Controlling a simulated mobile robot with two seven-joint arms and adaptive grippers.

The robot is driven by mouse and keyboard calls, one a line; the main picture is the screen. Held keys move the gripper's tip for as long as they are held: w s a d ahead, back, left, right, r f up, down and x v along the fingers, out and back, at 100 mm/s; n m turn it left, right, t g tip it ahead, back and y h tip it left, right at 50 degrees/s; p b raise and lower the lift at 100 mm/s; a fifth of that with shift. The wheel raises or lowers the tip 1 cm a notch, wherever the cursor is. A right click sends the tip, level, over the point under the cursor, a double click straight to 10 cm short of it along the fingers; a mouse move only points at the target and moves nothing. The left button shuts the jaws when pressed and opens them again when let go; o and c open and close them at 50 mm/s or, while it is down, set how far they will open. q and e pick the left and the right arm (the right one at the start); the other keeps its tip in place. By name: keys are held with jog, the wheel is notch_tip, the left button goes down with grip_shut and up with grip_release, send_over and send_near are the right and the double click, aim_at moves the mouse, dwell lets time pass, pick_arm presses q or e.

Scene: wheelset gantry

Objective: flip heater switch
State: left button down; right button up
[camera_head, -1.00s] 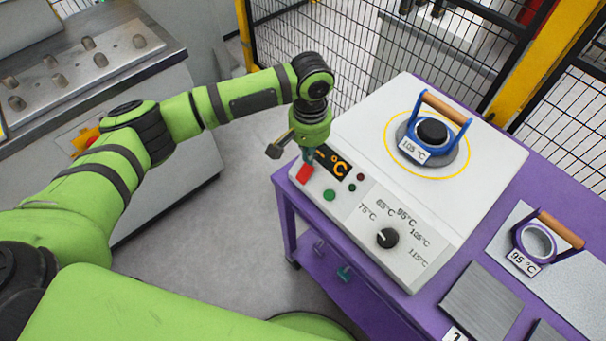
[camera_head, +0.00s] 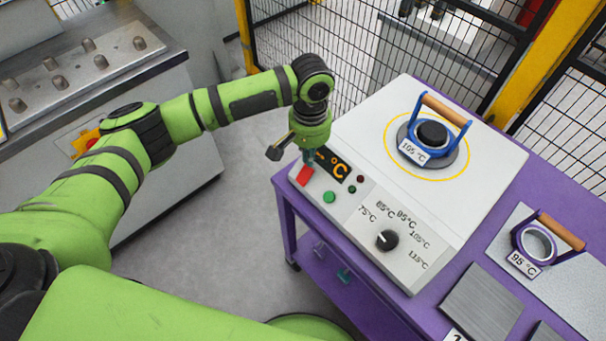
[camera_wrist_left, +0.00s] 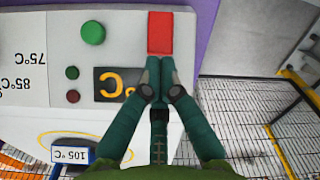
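The heater (camera_head: 405,185) is a white box on a purple table. Its red switch (camera_head: 304,175) sits at the panel's left corner, beside a green button (camera_head: 329,197) and the °C display (camera_head: 333,163). My left gripper (camera_head: 309,157) points down at the panel by the red switch. In the left wrist view, the gripper's green fingertips (camera_wrist_left: 160,68) are together, with nothing seen between them, right at the edge of the red switch (camera_wrist_left: 160,33). I cannot tell whether they touch it. They partly cover the display (camera_wrist_left: 118,84). My right gripper is not in view.
A blue ring holder (camera_head: 430,135) tagged 105 °C stands on the heater's plate. A dial (camera_head: 387,239) is on the panel. A purple ring holder (camera_head: 537,242) tagged 95 °C lies at right. A mesh fence (camera_head: 350,45) runs behind.

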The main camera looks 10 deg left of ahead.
pick_arm(q)
jog(key=shift+f, duration=1.3)
dwell(0.7)
notch_tip(320, 180, up, 7)
jog(key=p, duration=0.8)
jog(key=shift+r+p, duration=0.1)
jog(key=shift+p, duration=0.2)
dwell(0.3)
